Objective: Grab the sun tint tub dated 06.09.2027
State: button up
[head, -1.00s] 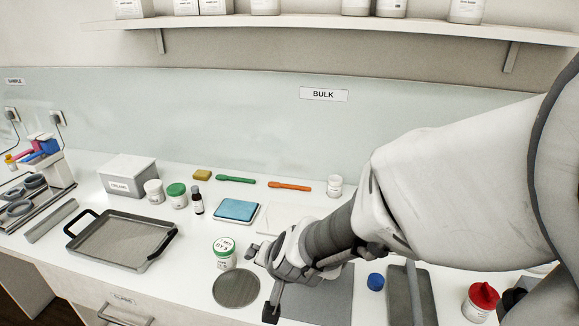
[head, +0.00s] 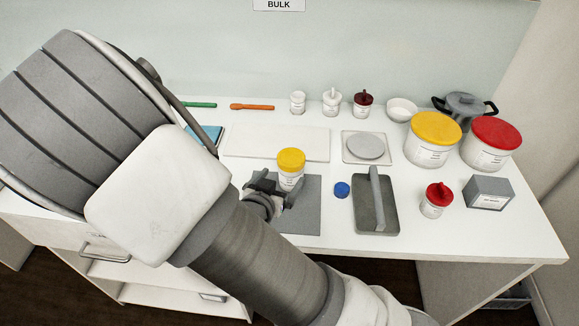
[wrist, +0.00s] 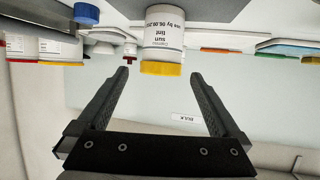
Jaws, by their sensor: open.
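The sun tint tub (head: 290,179) is white with a yellow lid and stands upright at the back edge of a grey mat (head: 305,215). In the wrist view the tub (wrist: 163,32) appears upside down; its label reads "sun tint" and a date starting 06.09.202, the last digit unclear. My gripper (wrist: 160,75) is open and empty, its two fingers spread to either side of the tub's line, with the tub just ahead of the fingertips. In the head view my gripper (head: 275,195) is low, just in front of the tub, partly hidden by my arm.
A blue cap (head: 342,190) and a grey tray (head: 375,215) lie to the right. A red-topped tub (head: 436,200) and a grey box (head: 489,192) stand farther right. Large yellow-lidded (head: 433,140) and red-lidded (head: 492,145) buckets stand at the back right. A pale board (head: 275,142) lies behind.

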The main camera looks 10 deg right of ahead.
aim_at(296, 149)
jog(key=x, duration=0.7)
jog(key=shift+w+d+f, duration=0.1)
jog(key=shift+w+f, duration=0.05)
jog(key=shift+x, duration=2.7)
jog(key=shift+f, duration=0.15)
jog(key=c, duration=1.4)
jog(key=shift+r, duration=0.5)
notch_tip(296, 149, up, 3)
jog(key=shift+r, duration=0.25)
jog(key=s+d+r+p, duration=0.3)
jog(key=s+d+r, duration=0.3)
jog(key=d, duration=0.3)
jog(key=shift+s, duration=0.3)
